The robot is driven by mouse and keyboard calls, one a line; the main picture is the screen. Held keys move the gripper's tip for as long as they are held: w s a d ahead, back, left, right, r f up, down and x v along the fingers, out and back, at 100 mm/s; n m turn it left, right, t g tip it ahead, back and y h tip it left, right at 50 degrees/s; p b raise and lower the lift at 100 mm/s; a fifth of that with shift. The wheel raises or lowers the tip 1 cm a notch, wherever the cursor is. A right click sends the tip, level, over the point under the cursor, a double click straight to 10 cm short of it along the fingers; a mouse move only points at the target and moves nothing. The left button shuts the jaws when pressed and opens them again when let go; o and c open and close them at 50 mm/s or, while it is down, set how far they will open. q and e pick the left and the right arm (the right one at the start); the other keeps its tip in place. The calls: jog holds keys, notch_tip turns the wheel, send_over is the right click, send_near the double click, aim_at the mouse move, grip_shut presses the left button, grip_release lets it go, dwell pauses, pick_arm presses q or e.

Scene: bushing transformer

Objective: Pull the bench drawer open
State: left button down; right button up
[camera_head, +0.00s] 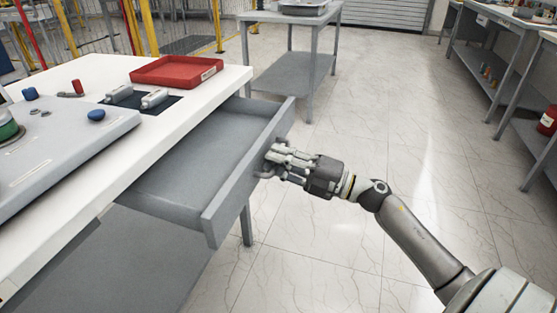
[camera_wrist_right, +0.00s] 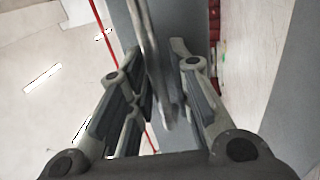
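The grey bench drawer (camera_head: 207,222) stands pulled well out from under the white bench top (camera_head: 222,88), and its inside looks empty. My right gripper (camera_head: 268,164) is at the outer face of the drawer front, with its arm reaching in from the lower right. In the right wrist view the curved metal drawer handle (camera_wrist_right: 150,40) runs between the two fingers of the gripper (camera_wrist_right: 160,75), which are drawn in close on either side of it. In the head view the fingers hide much of the handle. My left gripper is out of view.
On the bench top are a red tray (camera_head: 176,72), a dark mat (camera_head: 126,104) with small grey parts, and a grey panel (camera_head: 60,150) with knobs. A grey table (camera_head: 290,75) stands behind the drawer. Shelved benches (camera_head: 500,60) line the right. The tiled floor (camera_head: 390,120) between is clear.

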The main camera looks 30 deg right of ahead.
jog(key=shift+o, duration=0.6)
jog(key=v, duration=1.2)
